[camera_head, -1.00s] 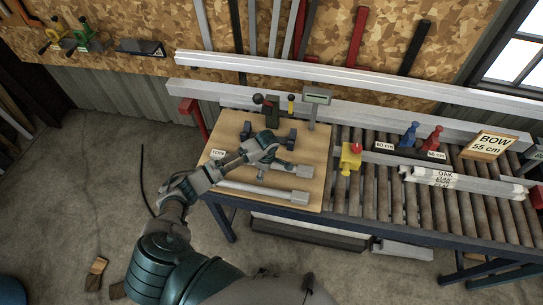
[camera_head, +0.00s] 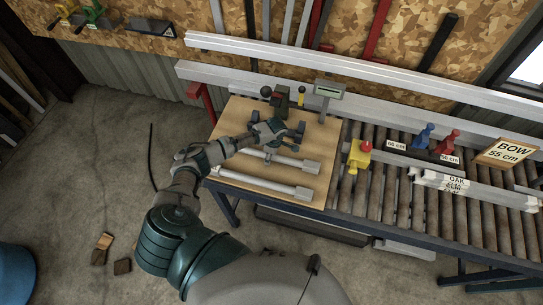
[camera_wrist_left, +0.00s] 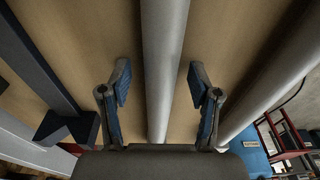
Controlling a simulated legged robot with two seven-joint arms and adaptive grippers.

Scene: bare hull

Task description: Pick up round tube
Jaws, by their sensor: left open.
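A round grey tube (camera_wrist_left: 164,60) runs lengthwise through the middle of the left wrist view, over a wooden board. My left gripper (camera_wrist_left: 159,80) is open, with one blue-padded finger on each side of this tube and a gap on both sides. In the head view the gripper (camera_head: 280,150) is over the wooden board (camera_head: 235,115), at the upper of two pale bars (camera_head: 291,161), partly covering it. A second pale tube (camera_head: 260,184) lies nearer the front; a second round tube (camera_wrist_left: 275,82) shows at the right of the wrist view. My right gripper is not in view.
A dark bar (camera_wrist_left: 38,60) lies left of the gripper in the wrist view. A yellow block with a red knob (camera_head: 358,155) and a roller conveyor (camera_head: 395,190) are right of the board. A small display (camera_head: 329,90) stands behind it.

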